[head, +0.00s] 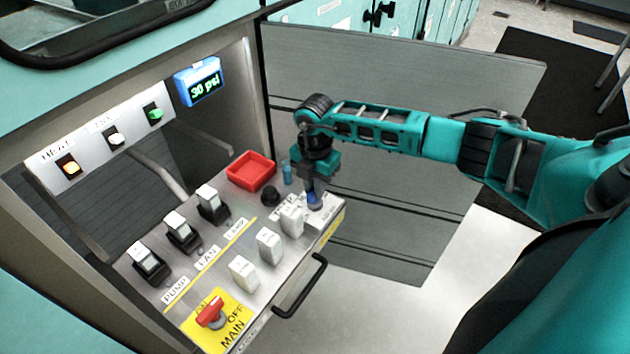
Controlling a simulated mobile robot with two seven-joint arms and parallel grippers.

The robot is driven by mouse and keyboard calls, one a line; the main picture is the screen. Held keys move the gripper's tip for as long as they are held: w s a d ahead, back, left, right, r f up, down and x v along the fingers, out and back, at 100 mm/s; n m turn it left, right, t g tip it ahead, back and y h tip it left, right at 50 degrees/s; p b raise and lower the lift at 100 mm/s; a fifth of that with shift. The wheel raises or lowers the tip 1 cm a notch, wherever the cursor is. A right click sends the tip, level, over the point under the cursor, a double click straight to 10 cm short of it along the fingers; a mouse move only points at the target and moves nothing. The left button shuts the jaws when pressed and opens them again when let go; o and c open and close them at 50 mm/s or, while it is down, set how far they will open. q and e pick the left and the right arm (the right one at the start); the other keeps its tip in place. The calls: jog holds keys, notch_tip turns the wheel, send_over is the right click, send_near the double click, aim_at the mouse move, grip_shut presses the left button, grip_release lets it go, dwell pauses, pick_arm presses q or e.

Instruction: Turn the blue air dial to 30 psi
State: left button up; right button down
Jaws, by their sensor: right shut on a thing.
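The blue air dial (314,199) is at the far right corner of the sloped metal control panel, mostly hidden under my right gripper. My right gripper (312,186) points down at the dial and is shut on it. The blue-framed display (198,82) on the upper left wall reads "30 psi" in green. My left gripper is not in view.
The panel (217,258) also carries black-and-white switches (183,232), white rockets-shaped blocks (268,245), a black knob (269,195), a red tray (251,171) and a red main switch (211,314). A black handle (301,287) sticks out from the front edge.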

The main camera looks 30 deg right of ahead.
jog(key=shift+m, duration=0.3)
jog(key=c, duration=1.1)
grip_release()
notch_tip(320, 180, up, 13)
jog(key=shift+p, duration=0.55)
